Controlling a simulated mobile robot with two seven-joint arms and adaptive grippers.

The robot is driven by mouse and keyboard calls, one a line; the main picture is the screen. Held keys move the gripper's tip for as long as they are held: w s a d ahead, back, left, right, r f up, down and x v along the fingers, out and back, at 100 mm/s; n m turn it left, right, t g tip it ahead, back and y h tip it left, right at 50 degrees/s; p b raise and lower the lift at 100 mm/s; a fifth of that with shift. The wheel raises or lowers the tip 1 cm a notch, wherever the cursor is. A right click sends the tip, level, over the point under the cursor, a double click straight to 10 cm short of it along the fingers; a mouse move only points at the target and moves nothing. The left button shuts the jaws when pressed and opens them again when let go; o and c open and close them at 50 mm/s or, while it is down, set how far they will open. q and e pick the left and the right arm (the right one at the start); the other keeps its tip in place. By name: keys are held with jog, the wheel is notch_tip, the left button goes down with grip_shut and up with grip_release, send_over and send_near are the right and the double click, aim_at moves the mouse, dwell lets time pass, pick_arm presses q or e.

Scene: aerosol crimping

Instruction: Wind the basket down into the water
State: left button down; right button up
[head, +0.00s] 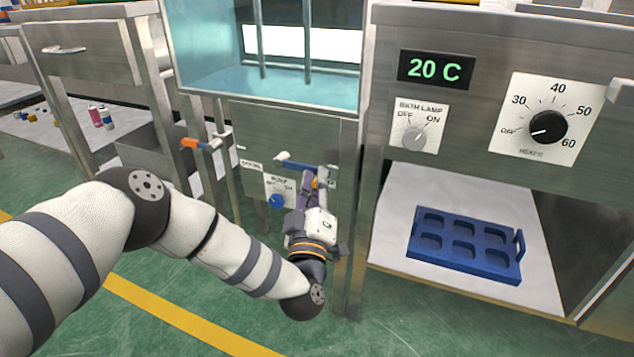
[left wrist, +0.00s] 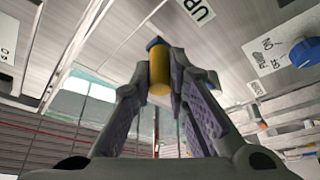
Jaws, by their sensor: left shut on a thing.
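My left gripper (head: 314,184) is at the front of the steel cabinet under the glass tank. It is shut on the yellow grip of a blue crank (head: 296,162). In the left wrist view the yellow grip (left wrist: 159,72) stands between the fingertips, with a bit of blue behind it. The tank (head: 190,45) holds pale blue water (head: 285,82). Two upright rods (head: 307,40) run down into the tank. The basket cannot be made out. My right gripper is not in view.
Left of the crank are a blue pump knob (head: 276,201) and an orange-handled valve (head: 190,143). A blue tray with round pockets (head: 462,270) lies on the shelf at right. Above it are a 20 C display (head: 436,69) and a heater dial (head: 547,126).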

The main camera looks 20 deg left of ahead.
pick_arm(q)
jog(key=shift+r+n, duration=0.3)
